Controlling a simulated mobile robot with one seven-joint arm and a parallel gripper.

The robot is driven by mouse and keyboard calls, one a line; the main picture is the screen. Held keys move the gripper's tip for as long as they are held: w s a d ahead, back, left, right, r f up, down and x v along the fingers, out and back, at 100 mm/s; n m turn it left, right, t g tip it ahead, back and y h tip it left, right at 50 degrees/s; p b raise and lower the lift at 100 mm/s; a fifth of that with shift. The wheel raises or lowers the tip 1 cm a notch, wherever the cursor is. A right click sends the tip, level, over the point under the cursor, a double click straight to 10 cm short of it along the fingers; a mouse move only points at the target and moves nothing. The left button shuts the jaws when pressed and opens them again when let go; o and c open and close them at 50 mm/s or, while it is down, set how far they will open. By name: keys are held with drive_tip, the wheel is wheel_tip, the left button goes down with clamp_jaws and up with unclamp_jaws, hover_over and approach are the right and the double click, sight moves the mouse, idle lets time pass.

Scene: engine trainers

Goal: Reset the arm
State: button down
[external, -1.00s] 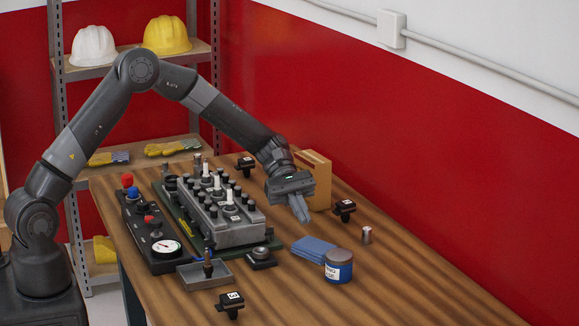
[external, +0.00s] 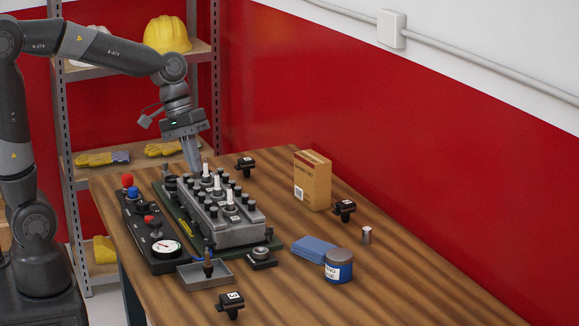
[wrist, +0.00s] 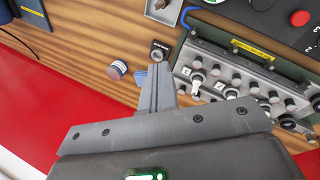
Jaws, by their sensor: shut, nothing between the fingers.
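My gripper (external: 192,168) is raised above the far left end of the engine trainer, pointing down. Its fingers are shut and empty; they also show together in the wrist view (wrist: 156,78). My arm is bent up and back toward my base at the left. The grey engine block (external: 228,232) with black and white-topped plugs stands on a green base on the table. It also shows at the right of the wrist view (wrist: 215,80). In the external view the fingertips are close to or behind its far end; I cannot tell the exact gap.
A control box (external: 150,235) with buttons and a gauge lies left of the engine. A cardboard box (external: 312,182), black coil pieces (external: 344,209), blue cloths (external: 312,246), a blue jar (external: 338,268) and a small tray (external: 222,272) are on the table. A shelf (external: 140,145) with helmets stands behind.

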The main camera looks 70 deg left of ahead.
drive_tip(key=s+a+r+m+t+y, duration=0.1)
drive_tip(key=s+a+m+t+y, duration=0.1)
drive_tip(key=s, duration=0.5)
drive_tip(key=s+a+m+t+y, duration=0.1)
drive_tip(key=s+a+m, duration=0.3)
drive_tip(key=s, duration=0.4)
drive_tip(key=shift+a+r+t+y, duration=0.35)
drive_tip(key=shift+a+t+y, duration=0.05)
drive_tip(key=shift+a, duration=0.25)
